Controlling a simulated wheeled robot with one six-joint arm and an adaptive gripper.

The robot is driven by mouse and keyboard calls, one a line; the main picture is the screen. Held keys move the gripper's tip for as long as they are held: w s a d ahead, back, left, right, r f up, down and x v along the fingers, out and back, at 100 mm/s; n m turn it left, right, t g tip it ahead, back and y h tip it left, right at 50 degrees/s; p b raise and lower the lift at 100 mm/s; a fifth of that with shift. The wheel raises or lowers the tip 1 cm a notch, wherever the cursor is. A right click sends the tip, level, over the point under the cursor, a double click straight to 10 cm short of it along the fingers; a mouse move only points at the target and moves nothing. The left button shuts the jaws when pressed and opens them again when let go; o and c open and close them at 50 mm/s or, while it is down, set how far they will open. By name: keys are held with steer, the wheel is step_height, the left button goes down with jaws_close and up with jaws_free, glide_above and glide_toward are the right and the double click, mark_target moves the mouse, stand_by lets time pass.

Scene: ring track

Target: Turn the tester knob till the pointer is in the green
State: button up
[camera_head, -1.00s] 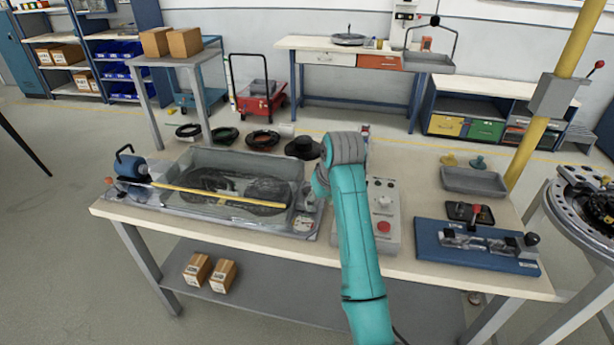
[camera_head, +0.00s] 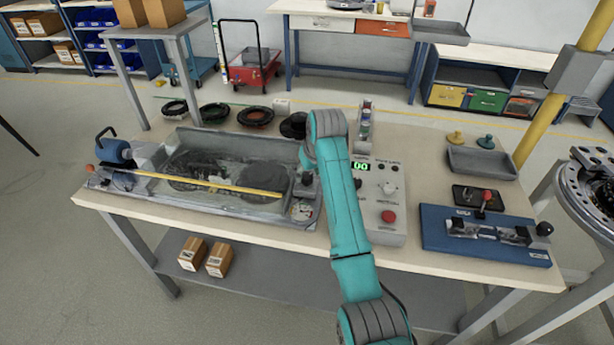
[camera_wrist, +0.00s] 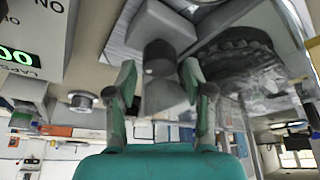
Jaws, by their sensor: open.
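The tester is a grey tank (camera_head: 220,208) on the left of the bench, with a black knob (camera_head: 307,184) at its right end. A small round gauge (camera_head: 301,210) is just in front of the knob; its pointer and green zone are too small to read. In the wrist view the dark round knob (camera_wrist: 160,57) stands on a grey block, ahead of and between the fingertips of my gripper (camera_wrist: 158,72). My gripper is open and empty; whether a finger touches the knob I cannot tell.
A grey control box (camera_head: 388,198) with a green "00" display and red button stands right of the arm. A blue fixture (camera_head: 480,238) and grey tray (camera_head: 482,160) are farther right. Black rings (camera_head: 255,116) lie behind the tank. A yellow rod (camera_head: 205,182) crosses the tank.

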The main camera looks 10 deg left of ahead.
steer(key=shift+x, duration=1.45)
steer(key=c, duration=0.9)
steer(key=shift+n, duration=0.3)
